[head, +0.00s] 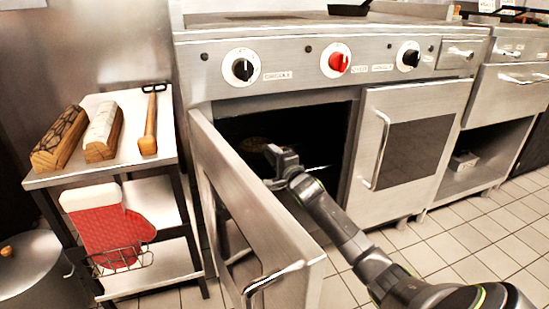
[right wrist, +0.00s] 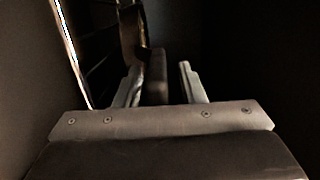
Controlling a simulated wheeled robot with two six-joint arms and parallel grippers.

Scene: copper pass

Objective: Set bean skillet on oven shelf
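The skillet (head: 254,144) shows as a dim brownish round inside the dark left oven compartment, and its contents are hard to make out. In the right wrist view its dark handle (right wrist: 157,75) points toward my gripper. My right gripper (head: 281,166) reaches through the oven opening, just in front of the skillet. Its two fingers (right wrist: 160,85) stand apart on either side of the handle, with a visible gap at the right finger. The oven shelf is too dark to see clearly, so I cannot tell whether the skillet rests on it. My left gripper is out of view.
The left oven door (head: 235,215) hangs open beside my right arm. The right oven door (head: 410,140) is shut. A side table (head: 150,170) at left holds wooden blocks and a tool, with a red mitt (head: 108,225) hanging at its front. A pot (head: 30,265) stands at lower left.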

